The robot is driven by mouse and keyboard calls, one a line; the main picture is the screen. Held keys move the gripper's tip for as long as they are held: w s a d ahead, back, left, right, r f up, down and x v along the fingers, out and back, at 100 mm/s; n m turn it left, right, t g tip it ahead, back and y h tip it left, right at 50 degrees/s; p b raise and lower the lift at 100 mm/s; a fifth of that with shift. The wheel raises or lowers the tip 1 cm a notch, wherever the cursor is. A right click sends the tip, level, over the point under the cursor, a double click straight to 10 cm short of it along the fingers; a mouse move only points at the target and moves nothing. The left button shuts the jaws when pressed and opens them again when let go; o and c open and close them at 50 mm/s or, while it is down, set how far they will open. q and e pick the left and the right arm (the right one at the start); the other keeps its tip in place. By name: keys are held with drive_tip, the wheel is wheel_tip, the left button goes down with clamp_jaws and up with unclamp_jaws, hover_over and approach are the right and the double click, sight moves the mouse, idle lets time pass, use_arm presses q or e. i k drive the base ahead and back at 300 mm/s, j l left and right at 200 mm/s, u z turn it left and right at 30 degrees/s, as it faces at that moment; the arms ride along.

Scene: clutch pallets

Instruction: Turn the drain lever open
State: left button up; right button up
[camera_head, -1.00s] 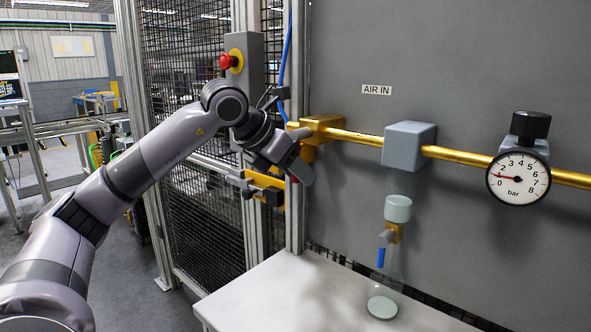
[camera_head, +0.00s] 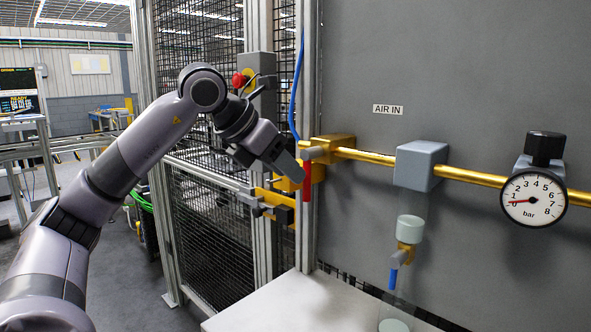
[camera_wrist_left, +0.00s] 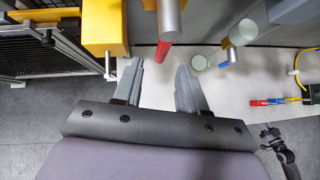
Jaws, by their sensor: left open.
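The blue drain lever (camera_head: 393,278) points down from a small brass valve (camera_head: 404,252) under a pale round cup (camera_head: 410,229). It also shows in the left wrist view (camera_wrist_left: 231,55), right of my fingers. My left gripper (camera_head: 292,170) is open, and its fingers (camera_wrist_left: 158,62) hold nothing. It is close to the red lever (camera_head: 307,182), which hangs down from the brass inlet valve (camera_head: 333,147). The red lever appears just beyond the fingertips in the wrist view (camera_wrist_left: 163,50). The gripper is well left of and above the drain lever. My right gripper is not in view.
A grey block (camera_head: 420,165) and pressure gauge (camera_head: 533,199) sit on the brass pipe. The needle is near the low end. A white table (camera_head: 285,305) lies below, with a clear container under the drain. A mesh fence (camera_head: 215,180) stands left.

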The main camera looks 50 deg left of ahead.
sight(396, 260)
drive_tip(key=k+j, duration=0.1)
drive_tip(key=k, duration=0.9)
